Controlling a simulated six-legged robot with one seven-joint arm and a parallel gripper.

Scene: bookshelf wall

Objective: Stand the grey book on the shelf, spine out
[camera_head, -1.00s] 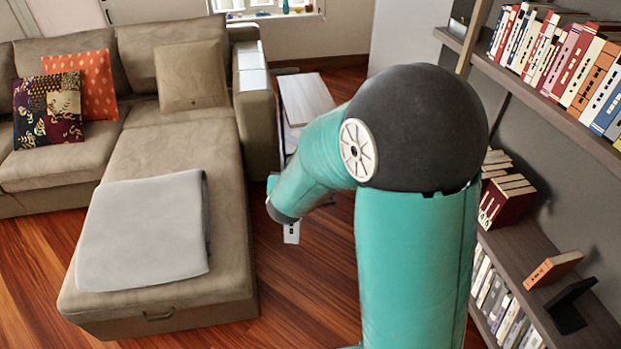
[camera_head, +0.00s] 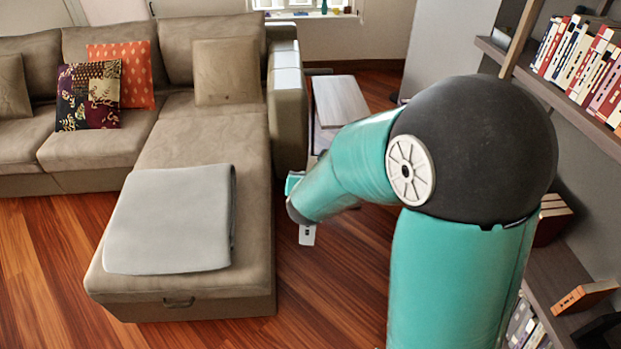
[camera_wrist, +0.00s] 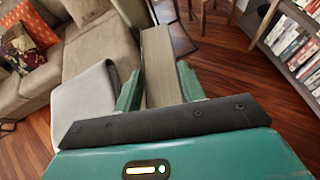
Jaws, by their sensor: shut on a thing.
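The grey book (camera_wrist: 158,68) is in my gripper (camera_wrist: 160,88) in the wrist view. Its dull grey-brown cover faces the camera, and it reaches out past the fingertips. The two teal fingers are shut on it, one at each side. The bookshelf (camera_head: 560,268) stands at the right edge of the head view. It also shows at the right in the wrist view (camera_wrist: 285,75). My gripper is well to the left of it, over the floor.
The upper shelf carries a row of books (camera_head: 590,60). A sofa (camera_head: 190,290) with a grey blanket (camera_head: 170,220) is left. A low bench (camera_head: 340,100) is behind my arm.

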